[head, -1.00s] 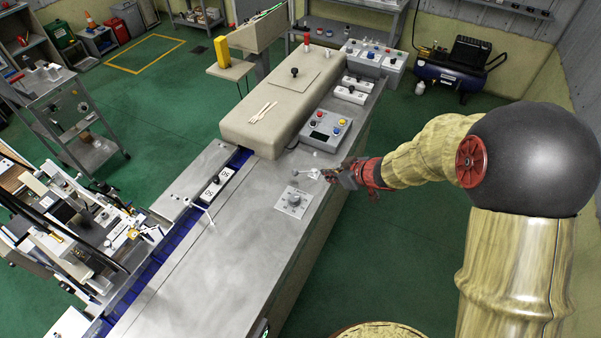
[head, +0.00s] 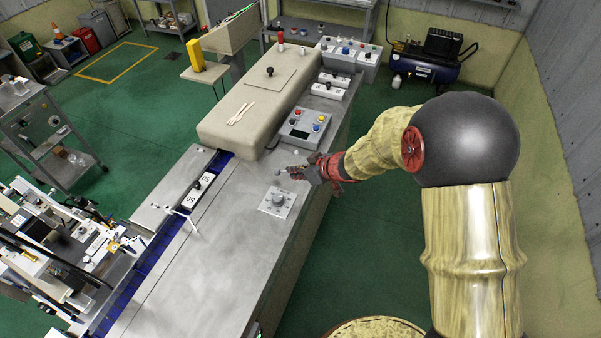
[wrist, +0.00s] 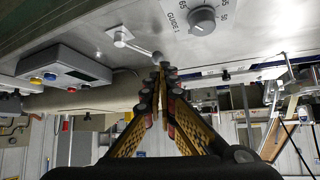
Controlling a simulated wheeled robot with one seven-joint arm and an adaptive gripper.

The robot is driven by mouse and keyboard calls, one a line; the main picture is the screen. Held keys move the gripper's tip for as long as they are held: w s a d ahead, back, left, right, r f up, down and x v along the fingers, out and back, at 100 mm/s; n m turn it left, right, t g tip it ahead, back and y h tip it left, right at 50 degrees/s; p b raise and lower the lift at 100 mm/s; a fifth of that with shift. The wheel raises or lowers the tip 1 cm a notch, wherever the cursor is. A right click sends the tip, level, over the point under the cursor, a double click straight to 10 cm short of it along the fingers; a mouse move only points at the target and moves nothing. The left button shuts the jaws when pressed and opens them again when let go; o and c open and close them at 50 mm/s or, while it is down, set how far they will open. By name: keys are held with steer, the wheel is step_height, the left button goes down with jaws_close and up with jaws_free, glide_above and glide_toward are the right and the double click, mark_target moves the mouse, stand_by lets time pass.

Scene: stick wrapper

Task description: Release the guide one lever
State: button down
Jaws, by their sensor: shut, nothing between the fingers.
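My gripper (wrist: 162,72) is shut and empty. Its fingertips appear just below the lever's ball end in the wrist view; I cannot tell whether they touch it. The gripper also shows in the head view (head: 303,173), low over the metal worktop's right side.
A grey control box (head: 303,128) with colored buttons stands behind the lever; it also shows in the wrist view (wrist: 62,70). A beige block (head: 250,100) covers the line's far part. The near worktop (head: 215,265) is clear.

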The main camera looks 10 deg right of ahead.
mark_target(278, 173)
steer(key=b+x, duration=0.1)
steer(key=x, duration=0.7)
steer(key=shift+d+b, duration=0.1)
steer(key=shift+b, duration=0.25)
steer(key=shift+w+f, duration=0.1)
steer(key=shift+a+f+b, duration=0.1)
steer(key=shift+a+b, duration=0.1)
steer(key=shift+b, duration=0.1)
